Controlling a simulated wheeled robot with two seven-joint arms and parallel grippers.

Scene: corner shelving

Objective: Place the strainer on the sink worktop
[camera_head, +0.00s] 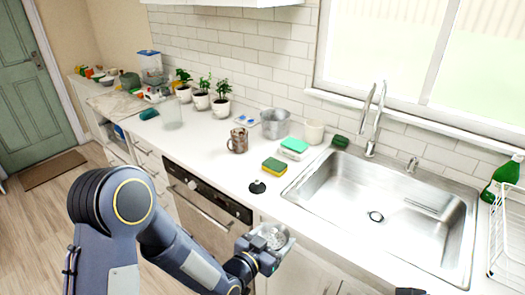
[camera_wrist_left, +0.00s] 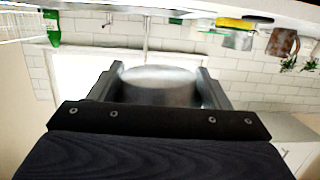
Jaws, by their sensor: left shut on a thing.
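The strainer (camera_head: 276,236), a small round silvery bowl, is held in my left gripper (camera_head: 268,247) in the head view. It is in front of the worktop's front edge, left of the sink. In the left wrist view the strainer (camera_wrist_left: 158,84) is a grey metallic round shape between the two dark fingers, which are shut on it. The white sink worktop (camera_head: 215,160) runs along the wall, with the steel sink (camera_head: 385,215) set in its right part. My right gripper's fingers are not in view.
On the worktop near the sink stand a black stopper-like piece (camera_head: 257,187), a yellow-green sponge (camera_head: 274,166), a brown mug (camera_head: 238,141), a metal pot (camera_head: 275,123) and a white cup (camera_head: 314,132). Potted plants stand further left. Free worktop lies left of the black piece.

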